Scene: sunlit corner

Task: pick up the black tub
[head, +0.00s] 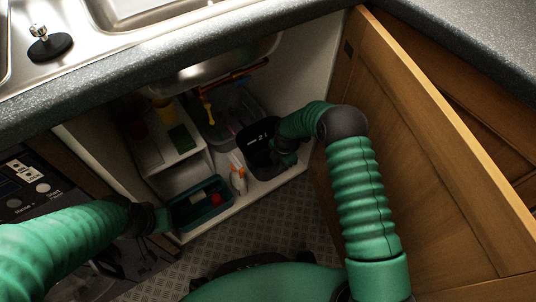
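The black tub (258,139) stands upright on the white cabinet floor, near the right side of the open under-sink cupboard. My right arm reaches in from the right, and its green gripper (287,158) is at the tub's right side, overlapping its rim in the picture. The fingers are small and dark against the tub, so I cannot tell whether they are closed on it. My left gripper (163,220) is low on the left, by the left end of a green tray (213,221); its finger opening is unclear.
The tray holds a red item and other small things. A white and orange bottle (239,182) stands between tray and tub. A white shelf (183,156) is on the left, pipes (232,78) hang above. The open wooden door (400,120) bounds the right; the countertop edge overhangs.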

